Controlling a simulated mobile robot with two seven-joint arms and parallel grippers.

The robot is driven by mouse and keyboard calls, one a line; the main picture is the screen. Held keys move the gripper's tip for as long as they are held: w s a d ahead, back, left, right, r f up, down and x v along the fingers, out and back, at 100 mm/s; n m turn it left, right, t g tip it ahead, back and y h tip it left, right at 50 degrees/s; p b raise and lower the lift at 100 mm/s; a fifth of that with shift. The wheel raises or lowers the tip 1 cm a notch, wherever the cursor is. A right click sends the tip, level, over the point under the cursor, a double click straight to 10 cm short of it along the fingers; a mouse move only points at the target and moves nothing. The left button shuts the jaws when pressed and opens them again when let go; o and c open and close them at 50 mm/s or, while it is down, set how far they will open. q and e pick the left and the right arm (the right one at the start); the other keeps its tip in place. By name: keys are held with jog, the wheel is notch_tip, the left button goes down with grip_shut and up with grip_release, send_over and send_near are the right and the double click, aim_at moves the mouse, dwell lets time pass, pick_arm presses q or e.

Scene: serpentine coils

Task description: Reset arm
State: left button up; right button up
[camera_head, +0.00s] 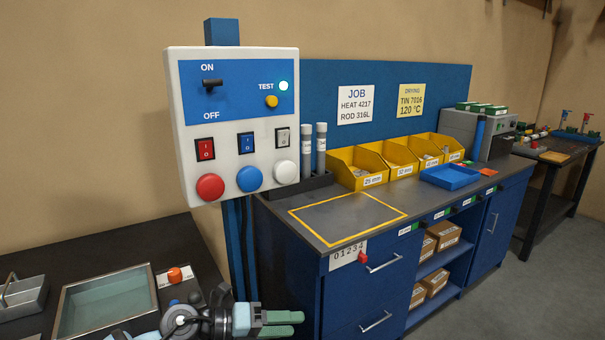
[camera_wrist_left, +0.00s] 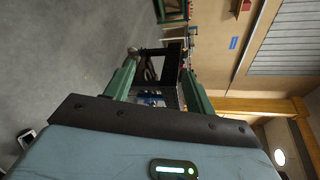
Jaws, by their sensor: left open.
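My left gripper (camera_head: 298,323) is low in the head view, at the bottom edge, in front of the blue workbench. Its two green fingers point right. In the left wrist view my left gripper (camera_wrist_left: 160,64) has its fingers apart, with nothing held between them; only the floor and distant furniture show beyond. My right gripper is in neither view.
A white control box (camera_head: 238,128) with switches and buttons stands above my left gripper. The blue workbench (camera_head: 350,285) is just right of it. A dark table (camera_head: 60,247) with a glass-topped tray (camera_head: 62,312) is at left. Grey floor (camera_head: 525,285) is clear at right.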

pick_arm(q)
jog(key=s+a+r+n+t+y, duration=0.2)
jog(key=a+n+t+y, duration=0.15)
jog(key=n+t, duration=1.15)
jog(key=s+a+f+n+g+y, duration=0.4)
jog(key=s+a+f+n+y, duration=0.3)
jog(key=a+f+n+y, duration=0.6)
jog(key=s+a+f+n+g+h, duration=0.1)
jog(key=s+f+n+g, duration=0.2)
jog(key=s, duration=0.6)
jog(key=s+a+f+n+g, duration=0.1)
jog(key=s+f+n+g, duration=0.1)
jog(key=s+g, duration=0.6)
jog(key=s+a+f+n+g+h, duration=0.1)
jog(key=s+f+n+g, duration=0.15)
jog(key=s, duration=0.85)
jog(key=w+d+f+t+h, duration=0.1)
jog(key=w+d+f+t, duration=0.1)
jog(key=w+f+t, duration=0.4)
jog(key=shift+d+f+t+h, duration=0.3)
jog(key=shift+f+t, duration=0.55)
jog(key=shift+f, duration=1.15)
